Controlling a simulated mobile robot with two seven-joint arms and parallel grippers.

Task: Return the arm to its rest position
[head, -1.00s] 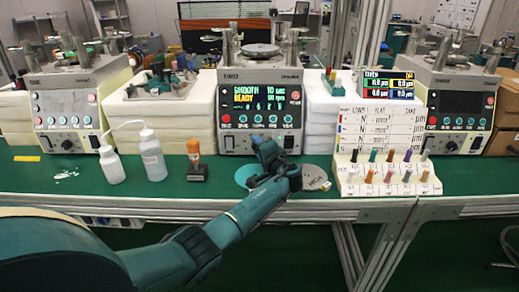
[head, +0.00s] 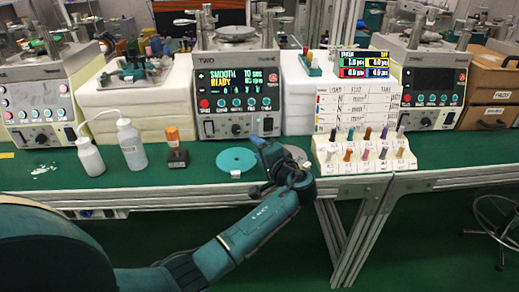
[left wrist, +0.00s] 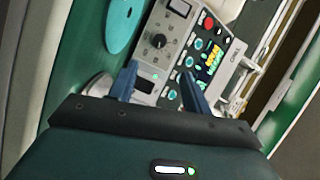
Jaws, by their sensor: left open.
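My left arm comes in from the lower left in the head view and reaches over the front edge of the green bench (head: 420,152). Its gripper (head: 258,165) is at the bench's front edge, right of a teal disc (head: 236,160) and in front of a grey disc (head: 297,154), which it partly hides. In the left wrist view the two blue fingers (left wrist: 158,73) stand apart with nothing between them. My right gripper is not in view.
A rack of coloured sticks (head: 330,166) stands close to the right of my gripper. A stamp-like orange-handled tool (head: 176,153) and two white bottles (head: 130,147) stand to the left. Control machines (head: 240,92) line the back. A stool (head: 498,235) stands at the right.

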